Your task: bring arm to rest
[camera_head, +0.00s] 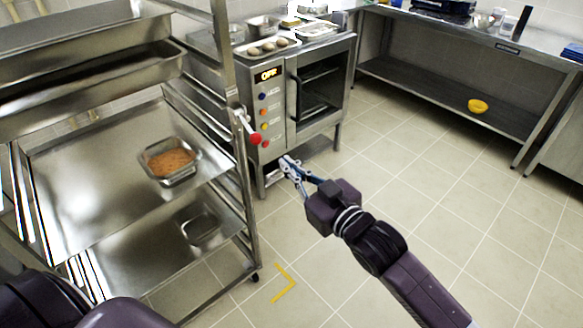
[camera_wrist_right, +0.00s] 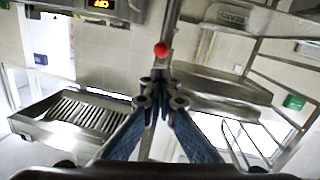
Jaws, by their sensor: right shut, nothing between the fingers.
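My right arm comes in from the lower right of the head view, and its gripper (camera_head: 288,166) is out over the open floor, in front of the oven and to the right of the tray rack. The gripper also shows in the right wrist view (camera_wrist_right: 158,88), with its fingertips together and nothing between them. A red knob (camera_head: 256,139) at the rack's edge lies up and left of the fingertips; the same red ball shows just above them in the wrist view (camera_wrist_right: 161,49). My left gripper is not in view; only dark parts of my body show at the lower left.
A steel rack (camera_head: 247,215) on the left holds large trays, one with a pan of orange food (camera_head: 170,162). An oven (camera_head: 300,90) with an "OFF" display stands behind. A steel table with a yellow bowl (camera_head: 477,106) on its lower shelf is at the right. Tiled floor is clear between.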

